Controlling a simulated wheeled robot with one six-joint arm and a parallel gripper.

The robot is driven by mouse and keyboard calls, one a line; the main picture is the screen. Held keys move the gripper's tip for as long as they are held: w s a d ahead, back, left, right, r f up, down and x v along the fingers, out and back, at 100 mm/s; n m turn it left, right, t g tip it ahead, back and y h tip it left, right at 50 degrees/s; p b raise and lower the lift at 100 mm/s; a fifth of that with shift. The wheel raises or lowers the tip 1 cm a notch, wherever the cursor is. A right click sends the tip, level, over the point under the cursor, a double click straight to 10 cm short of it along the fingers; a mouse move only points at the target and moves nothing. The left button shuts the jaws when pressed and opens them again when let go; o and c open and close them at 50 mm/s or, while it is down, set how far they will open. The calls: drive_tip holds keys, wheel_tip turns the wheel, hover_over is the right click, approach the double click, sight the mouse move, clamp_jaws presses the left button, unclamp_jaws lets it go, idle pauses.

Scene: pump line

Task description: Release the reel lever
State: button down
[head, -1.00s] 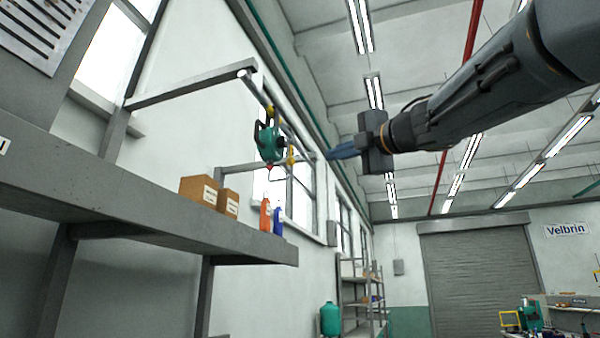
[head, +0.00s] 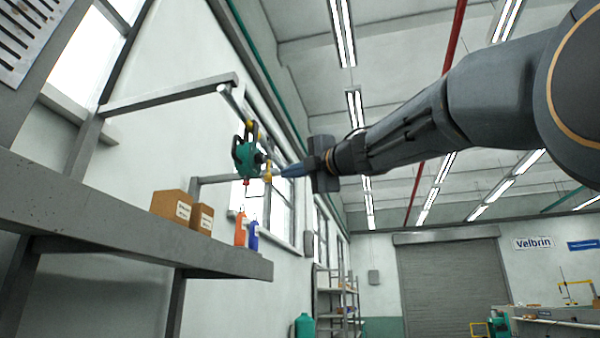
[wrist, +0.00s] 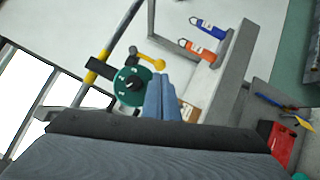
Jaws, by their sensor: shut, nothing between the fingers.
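The green reel (head: 245,158) hangs from the overhead bar above the shelf; it also shows in the wrist view (wrist: 122,96), with a dark hub and pale marks. Its yellow lever (wrist: 147,59) sticks out beside it, with a round knob at the end close to my fingertips. In the head view the lever (head: 267,172) is at the reel's right side. My gripper (head: 284,172) has blue fingers, shut and empty, pointing left at the lever. In the wrist view the fingertips (wrist: 160,77) are just below the knob; I cannot tell whether they touch it.
A grey shelf (head: 120,215) below the reel carries brown boxes (head: 172,204), an orange bottle (head: 240,229) and a blue bottle (head: 254,235). A grey frame bar (head: 165,95) runs out from the wall above. Windows lie behind the reel.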

sight(270, 177)
drive_tip(key=p+x, duration=0.1)
drive_tip(key=x, duration=0.4)
drive_tip(key=shift+w+a+p, duration=0.25)
drive_tip(key=shift+w+p, duration=0.05)
